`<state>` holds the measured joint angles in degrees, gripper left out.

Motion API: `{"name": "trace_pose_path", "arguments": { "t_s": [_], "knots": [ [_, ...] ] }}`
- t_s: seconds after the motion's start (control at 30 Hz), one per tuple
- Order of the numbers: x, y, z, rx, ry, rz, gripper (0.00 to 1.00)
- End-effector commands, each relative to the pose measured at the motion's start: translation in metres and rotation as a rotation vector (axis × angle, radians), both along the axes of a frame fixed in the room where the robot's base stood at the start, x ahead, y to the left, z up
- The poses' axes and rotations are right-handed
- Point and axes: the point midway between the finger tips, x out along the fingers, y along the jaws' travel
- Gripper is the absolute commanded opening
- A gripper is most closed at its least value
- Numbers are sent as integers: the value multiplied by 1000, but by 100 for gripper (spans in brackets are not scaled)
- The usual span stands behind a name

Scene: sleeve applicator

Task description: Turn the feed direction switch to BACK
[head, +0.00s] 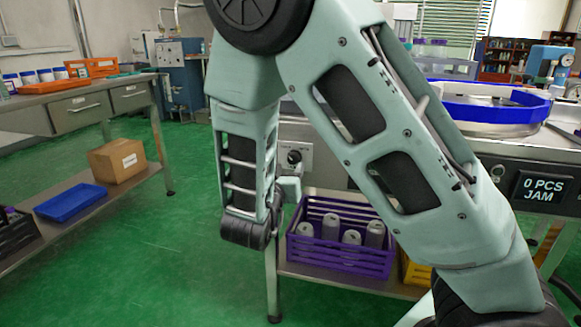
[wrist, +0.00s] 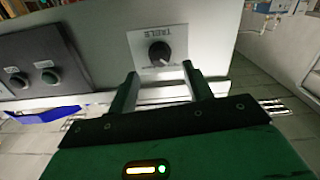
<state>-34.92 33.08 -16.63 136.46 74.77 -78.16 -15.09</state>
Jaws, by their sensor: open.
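A black rotary switch (head: 294,156) sits on a white label plate on the machine's front face, just right of my forearm in the head view. In the wrist view the switch (wrist: 160,52) is straight ahead, beyond my fingertips. Its label lettering is too blurred to read surely, so I cannot confirm it is the feed direction switch or tell its setting. My gripper (wrist: 160,71) is open and empty, its two fingers apart, one to each side below the knob. I see no contact with the knob. In the head view my arm hides part of the gripper.
Dark push buttons (wrist: 49,76) sit on a black panel left of the switch in the wrist view. A display (head: 543,190) reads "0 PCS JAM". A purple crate (head: 340,262) with several cans stands on the shelf below.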

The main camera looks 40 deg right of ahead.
Motion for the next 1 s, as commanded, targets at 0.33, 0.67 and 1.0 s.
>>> {"name": "trace_pose_path", "arguments": {
  "t_s": [0.33,0.67,1.0],
  "knots": [
    [27,-34,-1,1,-1,0,50],
    [29,-37,0,0,0,1,50],
    [29,-37,0,1,-2,1,6]
  ]
}}
